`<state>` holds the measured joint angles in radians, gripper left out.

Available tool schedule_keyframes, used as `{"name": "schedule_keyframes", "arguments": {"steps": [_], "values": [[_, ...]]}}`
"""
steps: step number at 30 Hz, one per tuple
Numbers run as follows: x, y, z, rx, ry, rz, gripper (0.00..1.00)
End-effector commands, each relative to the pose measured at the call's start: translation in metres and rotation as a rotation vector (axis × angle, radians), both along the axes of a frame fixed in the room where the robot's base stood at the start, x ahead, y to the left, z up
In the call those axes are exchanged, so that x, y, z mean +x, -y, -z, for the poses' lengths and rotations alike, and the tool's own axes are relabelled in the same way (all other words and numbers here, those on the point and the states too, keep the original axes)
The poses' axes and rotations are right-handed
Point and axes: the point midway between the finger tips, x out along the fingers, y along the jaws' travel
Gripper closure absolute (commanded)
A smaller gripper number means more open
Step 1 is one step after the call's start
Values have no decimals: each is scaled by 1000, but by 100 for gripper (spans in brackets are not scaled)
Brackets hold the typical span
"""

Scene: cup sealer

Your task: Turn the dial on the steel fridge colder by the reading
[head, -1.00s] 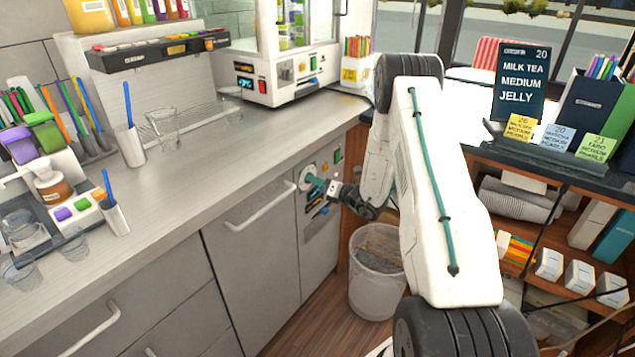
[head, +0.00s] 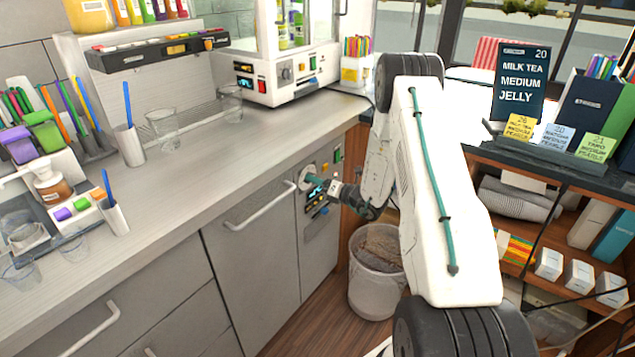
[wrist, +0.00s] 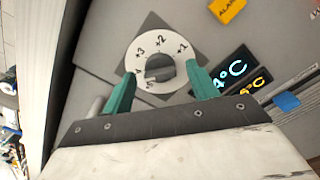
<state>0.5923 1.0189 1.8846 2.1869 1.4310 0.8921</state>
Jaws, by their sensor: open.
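The steel fridge (head: 255,245) is under the counter in the head view, with its control panel (head: 319,245) at the right end. In the wrist view, its dial (wrist: 143,48) is a white disc marked +1, +2 and +3 around a dark knob (wrist: 160,70). A display (wrist: 230,70) beside it reads 4°C in blue. A smaller amber reading (wrist: 251,86) is hard to make out. My gripper (wrist: 160,72) is open, its teal fingers on either side of the knob. I cannot tell whether they touch it. The gripper (head: 313,181) hides part of the dial in the head view.
A white bin (head: 378,285) stands on the floor below my arm. The counter (head: 190,165) above the fridge holds cups and a sealing machine (head: 285,65). A shelf unit (head: 540,245) is at the right.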

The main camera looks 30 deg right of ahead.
Motion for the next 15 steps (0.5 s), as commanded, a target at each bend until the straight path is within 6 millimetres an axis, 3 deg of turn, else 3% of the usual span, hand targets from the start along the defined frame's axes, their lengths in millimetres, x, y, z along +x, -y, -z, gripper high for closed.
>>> {"name": "schedule_keyframes", "arguments": {"steps": [15], "values": [[-68,25,0,0,0,1,41]]}}
